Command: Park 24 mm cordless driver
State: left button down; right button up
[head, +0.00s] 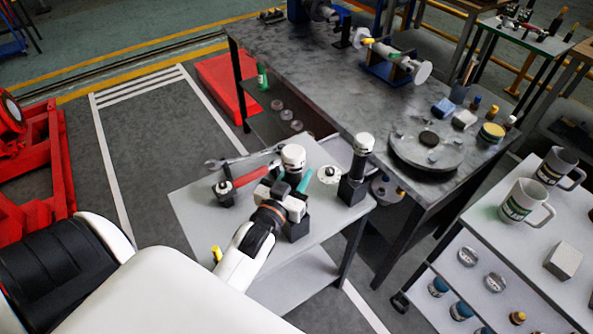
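Two upright white-and-black, driver-like tools show on the small grey cart in the head view. One, a cordless driver (293,157), stands just beyond my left gripper (284,190), which hides its lower part. A black block (298,229) shows below the gripper. The other tool (362,146) stands in a black holder (352,189) to the right. My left gripper's fingers are too small and overlapped to tell whether they close on the nearer driver. I cannot tell which driver is the 24 mm one. My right gripper is not in view.
The cart (195,204) also carries a red-handled tool (248,177), a wrench (232,160) and a white disc (329,174). A dark workbench (320,65) stands behind. A grey cart (490,212) with mugs is at right. Red machinery (45,165) is at left.

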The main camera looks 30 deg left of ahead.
pick_arm(q)
jog(key=shift+f+b, duration=1.4)
jog(key=shift+f, duration=1.1)
jog(key=shift+p, duration=0.45)
jog(key=shift+f+b, duration=0.75)
jog(key=shift+f, duration=0.25)
jog(key=c, duration=0.9)
grip_release()
jog(key=shift+o, duration=0.2)
jog(key=shift+s+f, duration=0.1)
jog(key=shift+f, duration=0.05)
jog(key=s+d+b, duration=0.1)
jog(key=s+b, duration=0.1)
jog(key=s, duration=0.9)
jog(key=shift+s+d, duration=0.3)
jog(key=shift+s, duration=0.1)
